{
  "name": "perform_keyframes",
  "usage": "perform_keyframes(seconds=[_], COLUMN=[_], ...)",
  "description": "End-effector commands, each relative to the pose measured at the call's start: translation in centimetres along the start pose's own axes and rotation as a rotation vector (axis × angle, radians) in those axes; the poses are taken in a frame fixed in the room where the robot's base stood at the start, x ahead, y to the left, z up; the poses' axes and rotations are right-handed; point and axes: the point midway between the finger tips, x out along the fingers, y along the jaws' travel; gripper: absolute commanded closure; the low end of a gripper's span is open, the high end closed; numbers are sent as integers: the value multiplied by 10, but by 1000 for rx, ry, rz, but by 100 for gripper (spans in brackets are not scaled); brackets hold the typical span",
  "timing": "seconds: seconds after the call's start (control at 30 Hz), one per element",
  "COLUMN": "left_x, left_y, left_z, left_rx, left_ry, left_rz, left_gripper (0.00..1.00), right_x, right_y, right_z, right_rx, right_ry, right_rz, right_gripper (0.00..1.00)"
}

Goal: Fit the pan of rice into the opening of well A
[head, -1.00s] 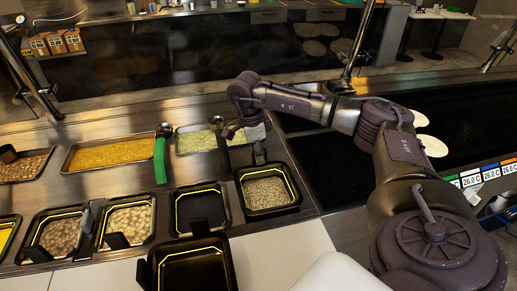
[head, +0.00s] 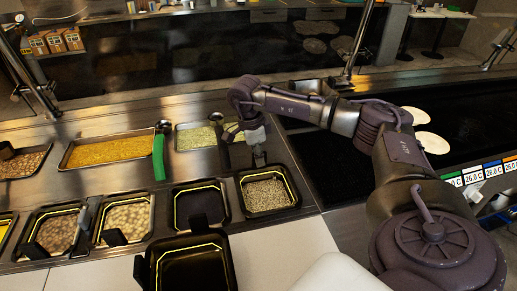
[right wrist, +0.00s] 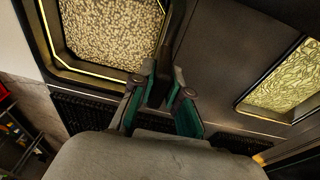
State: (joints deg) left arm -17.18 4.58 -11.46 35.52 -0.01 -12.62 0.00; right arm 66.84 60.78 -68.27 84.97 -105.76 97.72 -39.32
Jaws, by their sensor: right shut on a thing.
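The pan of rice (head: 265,194) is a black square pan of pale grains at the right end of the near row. My right gripper (head: 259,158) is shut on the upright tab at its far edge. In the right wrist view the green-padded fingers (right wrist: 162,98) close around the dark tab, and the rice (right wrist: 105,30) fills the upper left. The pan looks level; I cannot tell whether it is fully seated. To its left is an empty dark square opening or pan (head: 200,207) with a yellow rim. No label shows which opening is well A. My left gripper is out of view.
An empty black pan (head: 190,268) stands in front on the white counter. Left are pans of pale food (head: 127,217) and brown food (head: 57,232). Behind are a yellow tray (head: 108,151) and a pale green tray (head: 195,138). A dark griddle (head: 340,165) lies right.

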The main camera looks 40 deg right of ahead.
Motion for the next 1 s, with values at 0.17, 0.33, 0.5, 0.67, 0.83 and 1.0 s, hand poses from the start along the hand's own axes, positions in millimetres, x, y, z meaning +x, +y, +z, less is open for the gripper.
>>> perform_keyframes(seconds=[0.17,0.33,0.5,0.67,0.83,1.0], left_x=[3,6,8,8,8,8], left_y=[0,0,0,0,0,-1], left_z=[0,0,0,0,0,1], left_rx=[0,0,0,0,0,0], left_ry=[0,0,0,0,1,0], left_rz=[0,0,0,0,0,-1], left_gripper=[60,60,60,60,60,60], right_x=[5,9,13,13,13,14], right_y=[0,0,0,0,0,0], right_z=[1,2,2,2,2,2], right_rx=[0,0,0,0,0,0], right_ry=[-1,-1,-1,-1,-1,0], right_rz=[-1,-1,0,-1,0,0], right_gripper=[100,100,100,67,56,56])
